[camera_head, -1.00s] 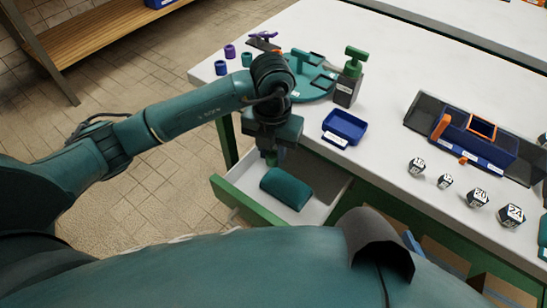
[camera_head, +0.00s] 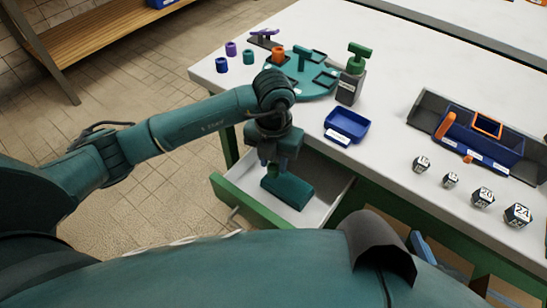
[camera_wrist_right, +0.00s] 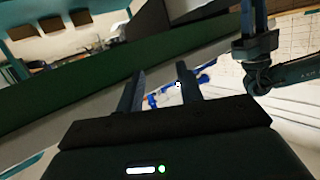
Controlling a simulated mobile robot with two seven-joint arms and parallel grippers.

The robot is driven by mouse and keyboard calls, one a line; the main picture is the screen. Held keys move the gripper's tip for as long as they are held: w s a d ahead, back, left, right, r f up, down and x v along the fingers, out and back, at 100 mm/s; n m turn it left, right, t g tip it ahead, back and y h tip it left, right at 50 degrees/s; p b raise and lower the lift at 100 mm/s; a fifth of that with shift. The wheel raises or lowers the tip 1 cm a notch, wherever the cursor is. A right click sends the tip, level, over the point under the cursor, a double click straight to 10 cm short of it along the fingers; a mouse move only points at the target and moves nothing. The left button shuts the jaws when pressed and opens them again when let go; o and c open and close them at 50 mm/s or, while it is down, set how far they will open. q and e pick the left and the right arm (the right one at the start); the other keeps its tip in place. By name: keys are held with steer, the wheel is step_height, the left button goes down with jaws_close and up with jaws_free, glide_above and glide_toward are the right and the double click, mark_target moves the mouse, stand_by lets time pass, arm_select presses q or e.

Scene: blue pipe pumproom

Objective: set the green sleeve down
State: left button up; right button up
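My left gripper (camera_head: 271,168) points down over the open drawer (camera_head: 247,204) at the table's front edge. A small green piece, seemingly the green sleeve (camera_head: 272,171), shows between its fingers and is mostly hidden by the gripper. A teal block-like shape (camera_head: 288,190) shows just below it in the drawer area; I cannot tell whether it is part of me. My right gripper (camera_wrist_right: 160,88) is open and empty in the right wrist view and is not seen in the head view.
Purple (camera_head: 231,49), teal (camera_head: 248,57), blue (camera_head: 221,65) and orange (camera_head: 277,54) sleeves stand near a round teal fixture (camera_head: 318,92). A green-handled dark block (camera_head: 350,88), blue tray (camera_head: 347,124), blue toolbox (camera_head: 480,142) and several numbered dark pieces (camera_head: 483,197) occupy the table.

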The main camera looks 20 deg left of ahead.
arm_select(q)
steer(key=o, duration=0.4)
steer(key=shift+c, duration=0.2)
